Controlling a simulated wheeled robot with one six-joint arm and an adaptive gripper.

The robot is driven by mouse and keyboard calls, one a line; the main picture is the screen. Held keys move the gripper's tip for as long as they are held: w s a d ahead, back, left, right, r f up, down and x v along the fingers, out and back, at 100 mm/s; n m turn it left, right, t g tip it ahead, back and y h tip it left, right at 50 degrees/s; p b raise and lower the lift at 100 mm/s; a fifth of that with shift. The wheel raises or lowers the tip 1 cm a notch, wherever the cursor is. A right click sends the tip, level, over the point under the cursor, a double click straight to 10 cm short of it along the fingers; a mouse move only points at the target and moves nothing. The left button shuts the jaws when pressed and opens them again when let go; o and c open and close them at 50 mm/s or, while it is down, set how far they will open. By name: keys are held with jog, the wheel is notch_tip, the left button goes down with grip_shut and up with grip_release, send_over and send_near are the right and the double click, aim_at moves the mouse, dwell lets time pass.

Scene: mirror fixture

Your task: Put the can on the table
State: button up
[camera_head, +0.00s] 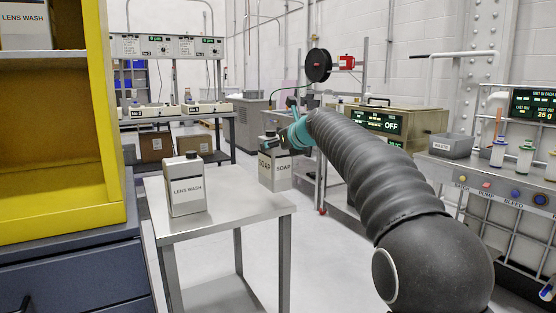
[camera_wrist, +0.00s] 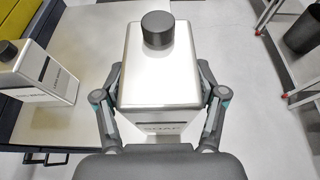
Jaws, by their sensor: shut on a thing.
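My gripper (camera_head: 293,130) is shut on a light grey metal can labelled SOAP (camera_head: 274,172), with a black cap. In the wrist view, the gripper (camera_wrist: 162,88) has its fingers on both sides of the SOAP can (camera_wrist: 160,65), and the can is upright. In the head view it hangs by the far right corner of the small metal table (camera_head: 228,210). I cannot tell whether it overlaps the table top. A similar can labelled LENS WASH (camera_head: 186,186) stands upright on the table's left part; it also shows in the wrist view (camera_wrist: 45,72).
A yellow shelf unit (camera_head: 108,110) on a dark cabinet (camera_head: 75,260) stands left of the table. A rear bench (camera_head: 165,118) holds scales. A wheeled rack (camera_head: 322,185) and an instrument bench stand on the right. The table's front right top is clear.

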aim_at(278, 158)
jog(key=shift+f+b, duration=0.75)
jog(key=shift+f, duration=1.15)
jog(key=o, duration=1.8)
jog(key=shift+f, duration=0.15)
jog(key=v, duration=1.2)
jog(key=shift+b, duration=0.3)
